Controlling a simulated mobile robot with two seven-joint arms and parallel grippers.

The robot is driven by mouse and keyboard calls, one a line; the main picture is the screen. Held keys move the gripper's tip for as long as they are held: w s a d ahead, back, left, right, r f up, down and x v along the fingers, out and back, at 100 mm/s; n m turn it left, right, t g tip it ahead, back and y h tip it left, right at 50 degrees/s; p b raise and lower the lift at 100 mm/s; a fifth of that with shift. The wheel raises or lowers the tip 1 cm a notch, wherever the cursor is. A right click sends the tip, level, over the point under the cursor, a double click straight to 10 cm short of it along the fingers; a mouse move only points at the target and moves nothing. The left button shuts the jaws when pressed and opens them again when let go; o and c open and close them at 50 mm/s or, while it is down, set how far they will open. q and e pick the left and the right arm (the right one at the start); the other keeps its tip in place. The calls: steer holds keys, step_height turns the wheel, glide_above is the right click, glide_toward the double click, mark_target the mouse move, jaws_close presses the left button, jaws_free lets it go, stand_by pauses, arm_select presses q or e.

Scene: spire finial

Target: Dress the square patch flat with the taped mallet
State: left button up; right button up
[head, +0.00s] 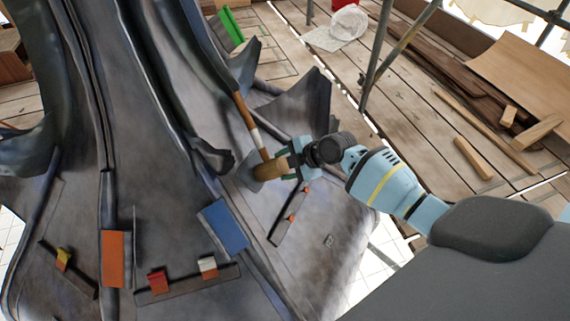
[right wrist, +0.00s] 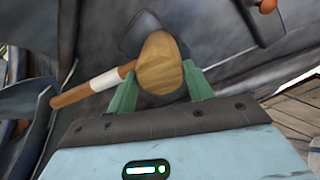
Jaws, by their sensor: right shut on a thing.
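The taped mallet has a tan wooden head (head: 269,168) and a brown handle with a white tape band (head: 255,136). My right gripper (head: 287,160) is shut on the mallet head, with the handle pointing up and left. In the right wrist view, the green fingers stand on either side of the mallet head (right wrist: 160,65). The square patch (head: 250,172) is a grey sheet on the dark metal, partly hidden behind the mallet head. It also shows as a dark square in the right wrist view (right wrist: 139,32). I cannot tell whether the mallet touches it. My left gripper is not in view.
Dark curved metal ribs (head: 170,60) rise at the left. A blue block (head: 223,226), an orange block (head: 113,258) and small coloured blocks lie on the lower metal. Plank decking (head: 440,130) at right holds loose timber; a scaffold pole (head: 375,60) stands there.

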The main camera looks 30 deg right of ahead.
steer(key=p+v, duration=0.2)
steer(key=v, duration=0.1)
steer(key=shift+d+r, duration=0.1)
steer(key=shift+r, duration=0.3)
steer(key=shift+s+d+r+p, duration=0.1)
steer(key=shift+s+r+p, duration=0.1)
steer(key=shift+s+p, duration=0.1)
steer(key=shift+f, duration=0.1)
steer(key=shift+w, duration=0.1)
